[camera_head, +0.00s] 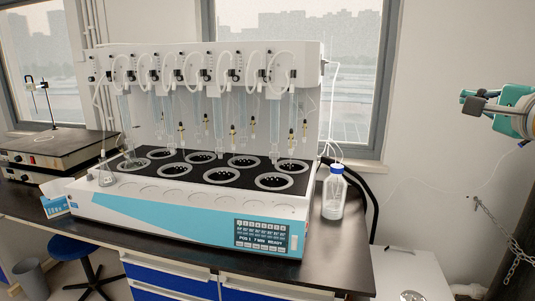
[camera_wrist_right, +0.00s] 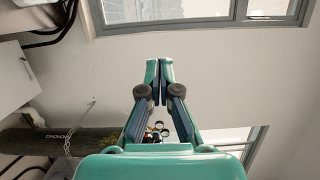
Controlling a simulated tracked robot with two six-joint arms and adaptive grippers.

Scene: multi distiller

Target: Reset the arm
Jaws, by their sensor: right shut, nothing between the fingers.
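My right gripper (camera_head: 470,101) shows at the far right of the head view, raised in the air and well apart from the bench. In the right wrist view its two teal fingers (camera_wrist_right: 160,72) meet at the tips, shut with nothing between them. My left gripper is in neither view. The multi distiller (camera_head: 170,215), white and blue with a row of glass tubes above several round heating wells, stands on the dark bench to the left of my right gripper.
A clear bottle with a blue cap (camera_head: 334,192) stands at the distiller's right end. A small flask (camera_head: 105,177) sits on its left end. A chain (camera_head: 508,245) and a gas cylinder (camera_wrist_right: 40,140) are at the right wall. The air between bench and gripper is free.

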